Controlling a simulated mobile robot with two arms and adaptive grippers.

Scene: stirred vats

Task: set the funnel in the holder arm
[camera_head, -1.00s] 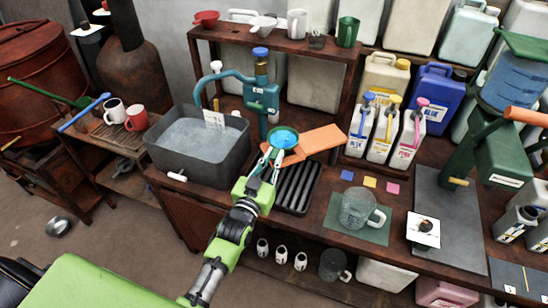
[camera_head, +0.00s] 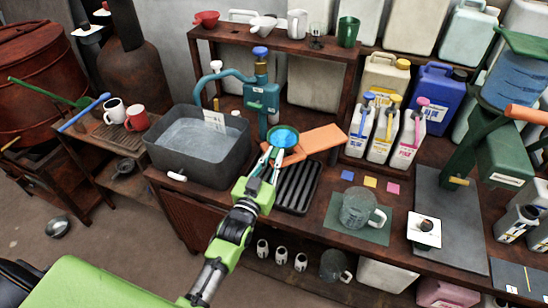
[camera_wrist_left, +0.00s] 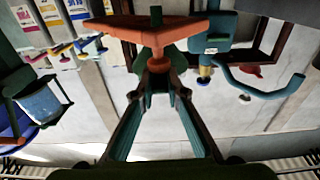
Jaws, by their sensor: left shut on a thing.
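The funnel (camera_head: 284,137) is a small teal-green bowl with a blue-looking inside, seen from above beside the teal tap column. My left gripper (camera_head: 273,158) reaches up to it from below and is shut on it. The orange holder arm (camera_head: 318,138) lies right behind and beside the funnel. In the left wrist view, which looks upside down, the orange arm (camera_wrist_left: 112,28) spans the middle at the tips of my left gripper (camera_wrist_left: 157,70). A short green piece shows past it. My fingers hide the contact, so I cannot tell whether the funnel is seated. My right gripper is out of view.
A grey water basin (camera_head: 190,170) stands left of the funnel, under the teal tap (camera_head: 262,95). A black ribbed tray (camera_head: 298,188) lies below right. Labelled bottles (camera_head: 382,132) stand to the right. A glass mug (camera_head: 358,208) stands on a green mat.

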